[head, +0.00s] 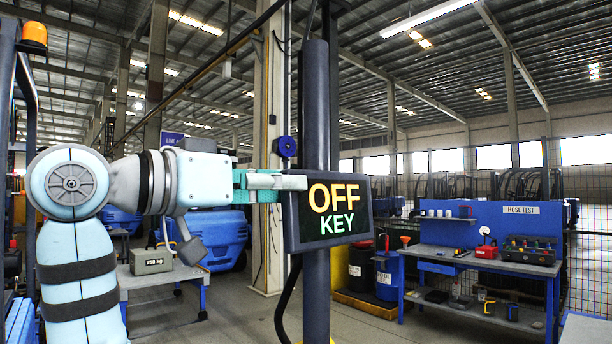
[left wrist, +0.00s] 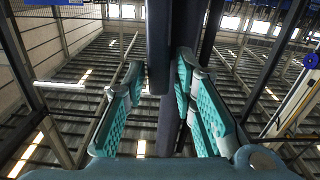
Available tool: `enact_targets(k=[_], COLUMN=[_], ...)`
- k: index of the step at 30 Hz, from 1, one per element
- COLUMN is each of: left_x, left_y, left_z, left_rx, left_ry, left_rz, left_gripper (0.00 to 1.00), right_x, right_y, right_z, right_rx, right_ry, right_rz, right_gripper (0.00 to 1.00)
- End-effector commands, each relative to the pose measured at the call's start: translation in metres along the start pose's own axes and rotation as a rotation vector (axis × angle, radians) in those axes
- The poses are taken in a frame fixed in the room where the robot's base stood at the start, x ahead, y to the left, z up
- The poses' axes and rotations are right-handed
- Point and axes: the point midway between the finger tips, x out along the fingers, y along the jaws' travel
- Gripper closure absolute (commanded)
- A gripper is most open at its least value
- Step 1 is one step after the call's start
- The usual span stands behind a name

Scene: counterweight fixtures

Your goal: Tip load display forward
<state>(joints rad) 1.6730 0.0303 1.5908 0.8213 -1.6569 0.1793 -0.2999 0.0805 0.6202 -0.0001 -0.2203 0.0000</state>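The load display (head: 336,211) is a dark box with a lit face reading "OFF KEY", on a dark upright post (head: 316,110). It looks close to upright in the head view. My left gripper (head: 285,183) is at the display's left edge, with one finger across its front face. In the left wrist view the teal fingers (left wrist: 160,85) stand on both sides of the display's dark edge (left wrist: 159,45). They are very near it, but I cannot tell whether both pads touch it. My right gripper is not in view.
A blue hose test bench (head: 485,255) stands at the right. Drums (head: 362,268) stand behind the post. A 250 kg block (head: 151,261) sits on a table at the left. A dark cable (head: 284,305) hangs below the display.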

Motion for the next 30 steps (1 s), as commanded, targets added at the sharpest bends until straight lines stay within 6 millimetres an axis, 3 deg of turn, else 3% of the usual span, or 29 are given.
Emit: enact_targets(k=[3, 9, 18, 23, 28, 30], left_x=[0.024, 0.046, 0.049, 0.049, 0.049, 0.049], left_y=[0.001, -0.001, -0.001, -0.001, 0.000, 0.003], left_z=[-0.002, -0.001, 0.000, 0.000, 0.001, 0.002], left_rx=[-0.002, -0.001, -0.001, -0.001, 0.019, 0.101], left_ry=[-0.002, 0.000, 0.001, 0.001, 0.001, 0.001], left_rz=[0.002, -0.001, -0.001, -0.002, -0.001, -0.001], left_gripper=[0.75, 0.75, 0.75, 0.99, 1.00, 1.00], right_x=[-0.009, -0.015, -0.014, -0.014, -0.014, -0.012], right_y=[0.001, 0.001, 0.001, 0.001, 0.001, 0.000], right_z=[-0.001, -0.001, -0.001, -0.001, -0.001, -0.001], right_rx=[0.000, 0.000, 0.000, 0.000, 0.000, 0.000], right_ry=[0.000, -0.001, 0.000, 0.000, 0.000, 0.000], right_rz=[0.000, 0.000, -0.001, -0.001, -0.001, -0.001], right_gripper=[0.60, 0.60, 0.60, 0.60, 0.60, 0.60])
